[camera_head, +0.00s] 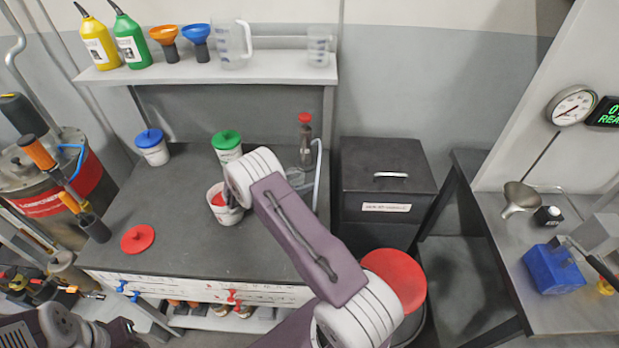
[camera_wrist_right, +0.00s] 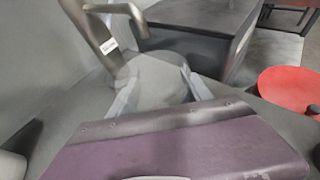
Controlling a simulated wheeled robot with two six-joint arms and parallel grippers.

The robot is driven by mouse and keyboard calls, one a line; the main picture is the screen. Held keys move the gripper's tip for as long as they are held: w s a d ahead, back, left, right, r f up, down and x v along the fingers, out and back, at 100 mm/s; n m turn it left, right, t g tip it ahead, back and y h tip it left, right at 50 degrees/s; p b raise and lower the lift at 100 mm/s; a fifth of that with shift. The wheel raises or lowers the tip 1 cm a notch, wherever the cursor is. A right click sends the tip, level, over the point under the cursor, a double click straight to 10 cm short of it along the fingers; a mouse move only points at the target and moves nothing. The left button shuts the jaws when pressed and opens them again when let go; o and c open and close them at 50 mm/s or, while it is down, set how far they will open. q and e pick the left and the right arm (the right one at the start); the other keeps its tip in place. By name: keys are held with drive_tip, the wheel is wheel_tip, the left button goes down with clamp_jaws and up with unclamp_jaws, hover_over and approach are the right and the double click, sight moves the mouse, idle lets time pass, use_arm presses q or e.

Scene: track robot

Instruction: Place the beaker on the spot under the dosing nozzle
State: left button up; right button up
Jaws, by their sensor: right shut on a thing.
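My right arm reaches over the dark workbench in the head view, and its gripper is mostly hidden behind its own wrist. In the right wrist view my right gripper (camera_wrist_right: 158,92) is shut on a clear, greyish beaker (camera_wrist_right: 150,72) between its two fingers. The metal dosing nozzle (camera_wrist_right: 118,9) bends over near the beaker's far side. In the head view the dosing stand has a red knob (camera_head: 305,118) just beyond my right wrist. The spot under the nozzle is hidden. My left arm shows only at the bottom left corner; its jaws are unclear.
An open red-filled tub (camera_head: 222,205) stands left of my right wrist, with a red lid (camera_head: 137,238) farther left. Blue-lidded (camera_head: 151,147) and green-lidded (camera_head: 227,145) tubs stand behind.

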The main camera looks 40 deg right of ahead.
drive_tip(key=d, duration=0.2)
drive_tip(key=d+p, duration=0.1)
drive_tip(key=shift+w+d+f, duration=0.1)
drive_tip(key=shift+d+f, duration=0.15)
drive_tip(key=shift+d, duration=0.15)
drive_tip(key=shift+d+f, duration=0.1)
drive_tip(key=shift+f, duration=0.4)
drive_tip(key=o, duration=1)
drive_tip(key=shift+a, duration=0.2)
drive_tip(key=o, duration=0.3)
drive_tip(key=shift+d, duration=0.1)
drive_tip(key=shift+o, duration=0.2)
